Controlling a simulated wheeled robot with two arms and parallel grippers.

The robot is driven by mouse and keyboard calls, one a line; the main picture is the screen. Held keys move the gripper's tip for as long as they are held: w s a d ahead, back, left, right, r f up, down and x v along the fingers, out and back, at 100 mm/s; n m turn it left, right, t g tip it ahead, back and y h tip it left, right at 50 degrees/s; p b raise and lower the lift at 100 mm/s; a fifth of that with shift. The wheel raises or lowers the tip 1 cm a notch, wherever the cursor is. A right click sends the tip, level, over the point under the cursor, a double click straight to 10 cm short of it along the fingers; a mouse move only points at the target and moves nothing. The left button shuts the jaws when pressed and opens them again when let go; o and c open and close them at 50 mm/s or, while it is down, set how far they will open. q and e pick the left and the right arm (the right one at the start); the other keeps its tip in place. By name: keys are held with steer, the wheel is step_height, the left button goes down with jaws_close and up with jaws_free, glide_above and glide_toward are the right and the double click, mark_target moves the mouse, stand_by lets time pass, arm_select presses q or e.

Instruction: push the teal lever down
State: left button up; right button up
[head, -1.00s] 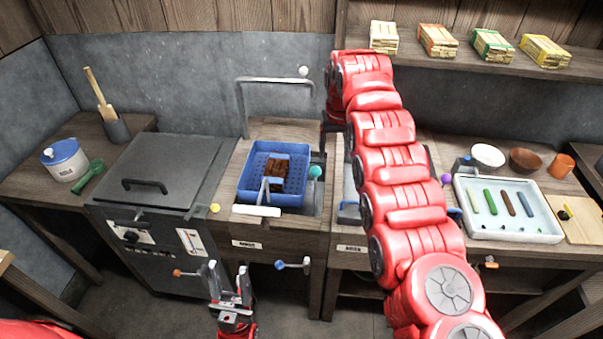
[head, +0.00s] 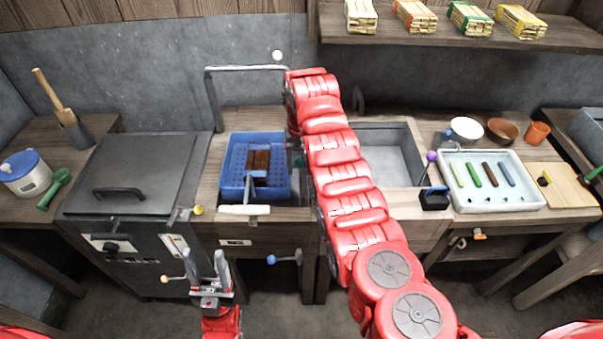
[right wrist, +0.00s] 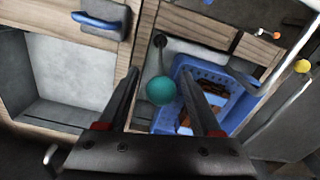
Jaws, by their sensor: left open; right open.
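The teal lever shows in the right wrist view as a thin rod ending in a round teal ball (right wrist: 161,91). My right gripper (right wrist: 157,73) is open, with its two fingers on either side of the ball in that picture. I cannot tell whether either finger touches it. In the head view my right arm covers most of the lever and my right gripper. My left gripper (head: 221,268) is open and empty, low in front of the counter and away from the lever.
A blue perforated basket (head: 278,183) with brown pieces sits left of my right arm, also in the right wrist view (right wrist: 228,114). Other knobs nearby are yellow (head: 198,210), blue (head: 272,259) and purple (head: 432,156). An empty grey basin (head: 385,152) lies to the right.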

mark_target(301, 177)
steer(key=shift+w+f+p, duration=0.15)
steer(key=shift+f+p, duration=0.3)
steer(key=shift+f, duration=2.1)
steer(key=shift+a, duration=0.1)
jaws_close()
steer(key=shift+f, duration=0.1)
